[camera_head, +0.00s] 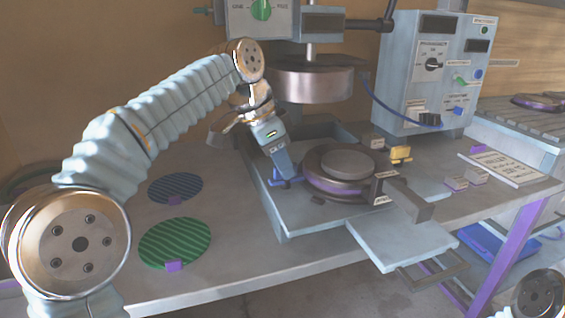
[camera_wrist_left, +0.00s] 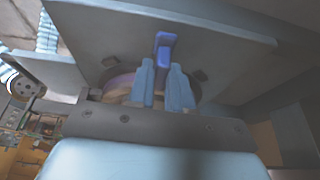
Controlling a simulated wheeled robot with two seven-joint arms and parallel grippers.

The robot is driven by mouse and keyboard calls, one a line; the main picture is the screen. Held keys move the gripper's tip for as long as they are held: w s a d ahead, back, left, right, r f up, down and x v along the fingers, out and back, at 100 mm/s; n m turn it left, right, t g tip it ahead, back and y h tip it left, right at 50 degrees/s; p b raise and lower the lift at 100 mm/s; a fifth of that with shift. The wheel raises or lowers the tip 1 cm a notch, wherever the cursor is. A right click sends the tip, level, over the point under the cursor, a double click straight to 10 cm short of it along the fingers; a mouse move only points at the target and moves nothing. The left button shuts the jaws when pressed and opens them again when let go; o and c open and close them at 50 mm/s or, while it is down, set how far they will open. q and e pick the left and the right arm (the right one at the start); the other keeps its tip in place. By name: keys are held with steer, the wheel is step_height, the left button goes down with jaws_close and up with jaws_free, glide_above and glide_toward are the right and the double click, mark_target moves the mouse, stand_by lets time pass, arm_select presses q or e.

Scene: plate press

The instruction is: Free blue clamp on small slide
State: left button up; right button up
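The blue clamp (camera_head: 286,182) is at the left edge of the small slide (camera_head: 287,214), beside a round dark plate fixture (camera_head: 335,182). My left gripper (camera_head: 284,176) reaches down to it from above. In the left wrist view, the blue clamp (camera_wrist_left: 164,48) has a wide head and a stem between my two fingertips (camera_wrist_left: 162,68). The fingers look close against both sides of the stem. A yellow clamp (camera_head: 400,154) sits at the right of the plate fixture. My right gripper is out of view; only part of my right arm shows at the bottom right corner.
The press head (camera_head: 310,82) hangs above the back of the slide. A control box (camera_head: 435,75) stands behind right. A green striped disc (camera_head: 175,243) and a blue striped disc (camera_head: 175,189) lie left on the table. A light blue tray (camera_head: 403,248) juts past the front edge.

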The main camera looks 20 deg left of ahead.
arm_select(q)
jaws_close()
steer(key=n+t+y, duration=0.1)
steer(key=n, duration=0.2)
steer(key=shift+s+d+n, duration=0.1)
steer(key=shift+n, duration=0.3)
steer(key=n+y, duration=0.1)
steer(key=n, duration=0.1)
steer(key=n+t+y, duration=0.1)
steer(key=n, duration=0.2)
steer(key=shift+d+f, duration=0.15)
steer(key=n, duration=0.2)
steer(key=n+y, duration=0.1)
steer(key=n, duration=0.2)
steer(key=shift+d+y, duration=0.15)
steer(key=shift+y, duration=0.15)
steer(key=shift+d+f+n+g+y, duration=0.15)
steer(key=shift+n+y, duration=0.25)
steer(key=shift+n, duration=0.65)
steer(key=shift+a+r+n+g+y, duration=0.1)
steer(key=shift+n+g+y, duration=0.25)
steer(key=shift+n, duration=0.7)
